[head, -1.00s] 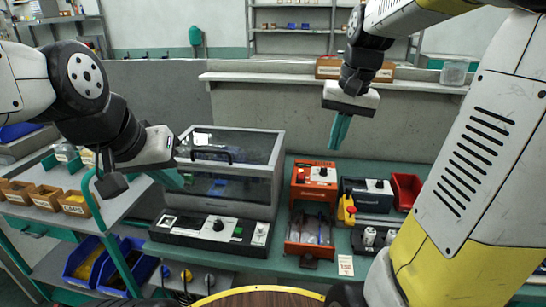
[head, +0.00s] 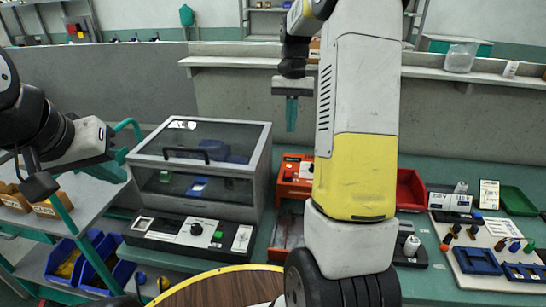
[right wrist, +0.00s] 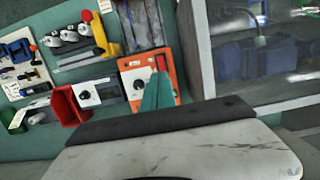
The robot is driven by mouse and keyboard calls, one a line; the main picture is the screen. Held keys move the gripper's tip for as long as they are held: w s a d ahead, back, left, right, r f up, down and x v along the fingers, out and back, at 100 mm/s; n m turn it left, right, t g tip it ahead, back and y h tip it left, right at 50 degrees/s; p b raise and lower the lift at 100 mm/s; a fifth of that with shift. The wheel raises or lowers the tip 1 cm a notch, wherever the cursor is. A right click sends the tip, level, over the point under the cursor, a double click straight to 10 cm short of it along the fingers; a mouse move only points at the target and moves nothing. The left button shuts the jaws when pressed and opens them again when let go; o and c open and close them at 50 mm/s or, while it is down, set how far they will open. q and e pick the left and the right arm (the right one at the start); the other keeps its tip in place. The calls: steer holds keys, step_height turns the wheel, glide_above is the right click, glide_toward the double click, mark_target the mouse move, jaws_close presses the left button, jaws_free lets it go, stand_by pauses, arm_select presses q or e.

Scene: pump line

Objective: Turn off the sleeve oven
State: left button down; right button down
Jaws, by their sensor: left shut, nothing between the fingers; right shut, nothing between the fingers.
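An orange unit (head: 293,172) with a black knob on a pale panel stands on the bench; I take it as the sleeve oven, though no readable label confirms this. My right arm covers part of it in the head view. In the right wrist view the orange unit (right wrist: 131,76) shows its knob (right wrist: 138,84) and a red part on the panel. My right gripper (head: 291,128) is shut and empty, pointing down above and behind the unit; its fingers (right wrist: 157,97) overlap the panel in the wrist view. My left gripper (head: 122,172) is shut and empty, left of the clear-walled chamber.
The clear-walled chamber (head: 238,190) with a handle and a front control panel (head: 190,233) stands left of the orange unit. A red bin (head: 411,190) and a tool board (head: 490,240) are to the right. A grey ledge (head: 430,65) runs behind the bench.

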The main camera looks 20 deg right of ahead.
mark_target(288, 176)
steer(key=f, duration=0.4)
steer(key=s+f, duration=0.1)
steer(key=f, duration=0.4)
steer(key=s+a+f, duration=0.1)
steer(key=f, duration=0.3)
steer(key=shift+s+a+f, duration=0.1)
steer(key=shift+s+f, duration=0.15)
steer(key=shift+f, duration=0.1)
steer(key=shift+f, duration=0.1)
steer(key=shift+s+f+t, duration=0.1)
steer(key=shift+t, duration=0.2)
steer(key=shift+w+d+r, duration=0.25)
steer(key=shift+w+d, duration=0.1)
steer(key=shift+w, duration=0.35)
steer(key=shift+r, duration=0.1)
